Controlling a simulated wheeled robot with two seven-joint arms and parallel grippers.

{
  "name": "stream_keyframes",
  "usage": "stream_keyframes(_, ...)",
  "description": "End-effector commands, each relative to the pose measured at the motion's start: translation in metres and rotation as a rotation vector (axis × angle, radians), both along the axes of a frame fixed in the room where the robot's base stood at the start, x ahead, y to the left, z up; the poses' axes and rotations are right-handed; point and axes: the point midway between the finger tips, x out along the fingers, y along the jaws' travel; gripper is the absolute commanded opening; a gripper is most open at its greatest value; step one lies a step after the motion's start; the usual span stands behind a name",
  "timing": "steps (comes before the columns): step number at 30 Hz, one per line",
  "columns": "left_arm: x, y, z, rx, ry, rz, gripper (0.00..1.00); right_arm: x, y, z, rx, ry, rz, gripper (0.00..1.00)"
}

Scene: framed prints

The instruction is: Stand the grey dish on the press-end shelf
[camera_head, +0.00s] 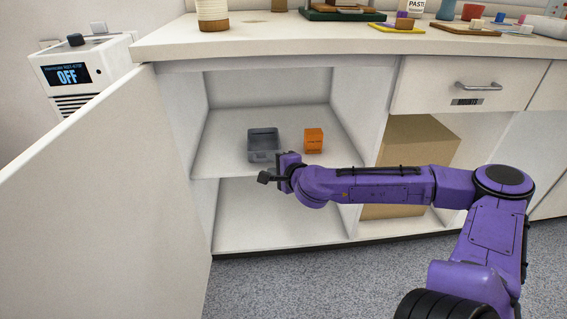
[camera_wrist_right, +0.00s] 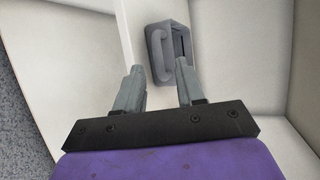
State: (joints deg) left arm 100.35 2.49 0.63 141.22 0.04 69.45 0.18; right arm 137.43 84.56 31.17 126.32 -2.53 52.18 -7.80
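The grey dish (camera_head: 263,145) stands on the upper shelf (camera_head: 225,150) inside the open cabinet, left of an orange box. In the right wrist view the grey dish (camera_wrist_right: 176,50) lies just beyond the fingertips, with a raised handle-like loop on its left side. My right gripper (camera_head: 276,168) is at the shelf's front edge, just in front of the dish. In the wrist view my right gripper (camera_wrist_right: 158,68) is open, with nothing clearly held between its fingers. The right fingertip overlaps the dish's near edge in view; I cannot tell whether they touch. My left gripper is out of view.
The orange box (camera_head: 314,141) stands close to the right of the dish. The open cabinet door (camera_head: 100,180) fills the left side. The lower compartment (camera_head: 270,215) looks empty. A cardboard box (camera_head: 415,140) stands in the bay to the right. The counter (camera_head: 330,38) above carries several items.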

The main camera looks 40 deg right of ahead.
Motion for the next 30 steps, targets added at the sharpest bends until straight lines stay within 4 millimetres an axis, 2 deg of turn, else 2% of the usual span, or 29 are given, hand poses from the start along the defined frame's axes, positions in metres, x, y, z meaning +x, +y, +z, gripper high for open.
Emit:
stream_keyframes(1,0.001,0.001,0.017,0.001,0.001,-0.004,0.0,-0.011,-0.001,0.013,0.01,0.0,-0.005,0.38)
stream_keyframes(3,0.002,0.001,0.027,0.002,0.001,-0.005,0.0,-0.027,0.003,0.019,0.011,-0.001,-0.004,0.38)
stream_keyframes(10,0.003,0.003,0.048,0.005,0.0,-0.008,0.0,-0.065,0.007,0.026,0.007,0.003,-0.002,0.38)
stream_keyframes(15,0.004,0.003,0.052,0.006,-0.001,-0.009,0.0,-0.078,0.007,0.028,0.001,0.001,-0.003,0.38)
stream_keyframes(20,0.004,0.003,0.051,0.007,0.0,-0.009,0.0,-0.079,0.01,0.026,-0.004,0.006,0.004,0.38)
stream_keyframes(23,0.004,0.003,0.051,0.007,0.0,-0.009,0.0,-0.081,0.03,0.007,-0.036,0.069,0.061,0.38)
stream_keyframes(25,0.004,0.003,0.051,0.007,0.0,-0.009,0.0,-0.088,0.058,-0.023,-0.082,0.162,0.14,0.38)
stream_keyframes(28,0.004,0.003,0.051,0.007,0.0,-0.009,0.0,-0.116,0.097,-0.081,-0.171,0.341,0.269,0.38)
stream_keyframes(30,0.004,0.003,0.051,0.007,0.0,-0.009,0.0,-0.145,0.115,-0.121,-0.243,0.471,0.349,0.38)
